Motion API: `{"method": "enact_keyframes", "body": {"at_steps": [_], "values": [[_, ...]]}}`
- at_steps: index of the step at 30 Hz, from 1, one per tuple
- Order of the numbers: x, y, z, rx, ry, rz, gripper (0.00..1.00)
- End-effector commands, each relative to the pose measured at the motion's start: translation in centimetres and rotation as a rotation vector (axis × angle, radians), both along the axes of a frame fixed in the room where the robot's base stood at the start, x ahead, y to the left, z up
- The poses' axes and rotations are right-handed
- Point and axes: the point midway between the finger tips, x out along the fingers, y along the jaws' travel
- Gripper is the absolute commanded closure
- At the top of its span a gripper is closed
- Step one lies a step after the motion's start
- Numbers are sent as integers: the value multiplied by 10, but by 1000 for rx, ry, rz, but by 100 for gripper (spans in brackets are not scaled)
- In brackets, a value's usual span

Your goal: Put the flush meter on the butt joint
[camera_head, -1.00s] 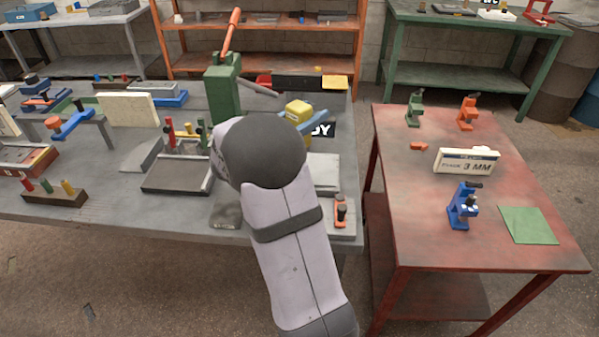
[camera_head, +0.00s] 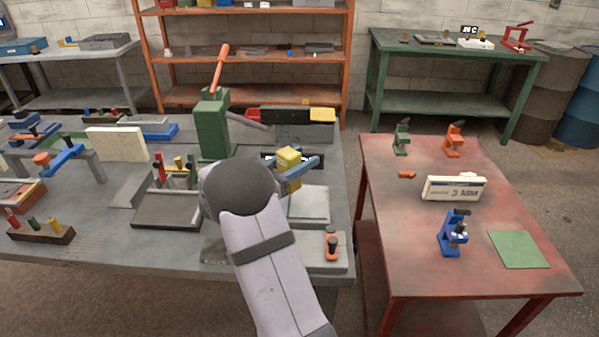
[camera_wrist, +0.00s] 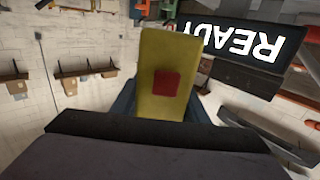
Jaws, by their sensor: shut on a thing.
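A yellow block (camera_head: 288,157), which I take to be the flush meter, is held in my gripper (camera_head: 291,172) above the right part of the grey bench. In the wrist view the yellow block (camera_wrist: 160,65) has a red square on its face and stands between the blue fingers. The gripper is shut on it. My grey arm hides part of the bench below. A pale plate (camera_head: 313,205) lies on the bench just right of the arm. I cannot tell for sure which piece is the butt joint.
A green press (camera_head: 214,125) with an orange lever stands behind the arm. A dark tray (camera_head: 167,210) lies left, and a small orange clamp (camera_head: 331,243) stands front right. The dark READY sign (camera_wrist: 245,45) is close to the block. A red table (camera_head: 400,245) stands right, across a gap.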

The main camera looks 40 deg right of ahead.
Motion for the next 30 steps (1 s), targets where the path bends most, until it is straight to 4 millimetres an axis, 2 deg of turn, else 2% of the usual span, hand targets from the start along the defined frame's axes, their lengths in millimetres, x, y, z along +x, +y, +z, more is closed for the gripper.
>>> {"method": "enact_keyframes", "body": {"at_steps": [8, 16, 30], "values": [[0, 0, -8, -1, 0, 1, 85], [0, 0, -37, -1, 1, 1, 85], [0, 0, -44, -1, -2, 1, 85]]}}
